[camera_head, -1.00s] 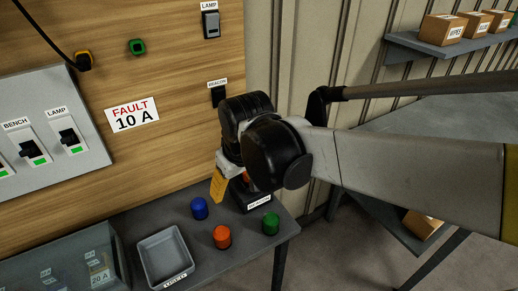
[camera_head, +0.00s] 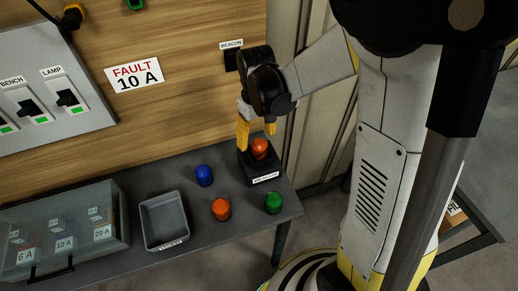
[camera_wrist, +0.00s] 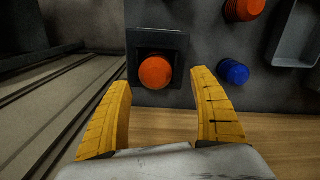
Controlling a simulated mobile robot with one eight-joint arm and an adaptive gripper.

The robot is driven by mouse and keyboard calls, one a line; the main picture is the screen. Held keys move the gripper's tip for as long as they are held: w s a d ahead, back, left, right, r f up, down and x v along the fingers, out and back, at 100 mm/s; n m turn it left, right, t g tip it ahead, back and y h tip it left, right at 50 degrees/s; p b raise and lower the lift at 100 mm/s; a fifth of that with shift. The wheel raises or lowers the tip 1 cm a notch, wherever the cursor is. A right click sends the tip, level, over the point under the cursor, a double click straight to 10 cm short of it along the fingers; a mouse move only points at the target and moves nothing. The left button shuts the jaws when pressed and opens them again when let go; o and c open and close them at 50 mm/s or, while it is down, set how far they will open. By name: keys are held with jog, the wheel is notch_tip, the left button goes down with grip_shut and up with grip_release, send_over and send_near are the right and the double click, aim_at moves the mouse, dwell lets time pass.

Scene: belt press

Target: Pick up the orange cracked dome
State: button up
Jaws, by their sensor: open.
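An orange dome (camera_head: 260,147) sits on the black beacon base (camera_head: 264,172) at the back of the bench. It also shows in the wrist view (camera_wrist: 155,73). A second orange dome (camera_head: 221,209) stands loose on the bench in front, and its lower part shows at the top of the wrist view (camera_wrist: 243,8). I cannot make out a crack on either one. My gripper (camera_head: 257,130) is open and empty, with yellow fingers just above and behind the beacon's dome. In the wrist view the dome lies beyond and between the fingertips (camera_wrist: 161,88), apparently not touched.
A blue dome (camera_head: 204,175) and a green dome (camera_head: 273,203) stand on the bench near the loose orange one. A grey tray (camera_head: 183,210) is left of them. A clear lidded box (camera_head: 105,240) of labelled parts is farther left. The wooden panel (camera_head: 190,80) rises behind.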

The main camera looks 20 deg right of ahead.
aim_at(259, 141)
jog(key=f, duration=0.1)
jog(key=f+b, duration=0.1)
jog(key=f, duration=0.2)
jog(key=shift+d+f, duration=0.3)
jog(key=c, duration=1.3)
jog(key=shift+o, duration=0.2)
jog(key=shift+r, duration=0.15)
jog(key=r, duration=0.1)
jog(key=r+p, duration=0.1)
jog(key=r, duration=0.2)
jog(key=shift+s+d+r+p, duration=0.25)
jog(key=shift+r+p, duration=0.05)
jog(key=s+d+r+p, duration=0.2)
jog(key=s+d+r, duration=0.4)
jog(key=s, duration=0.2)
jog(key=shift+s+d, duration=0.3)
jog(key=shift+d, duration=0.1)
jog(key=shift+r, duration=0.1)
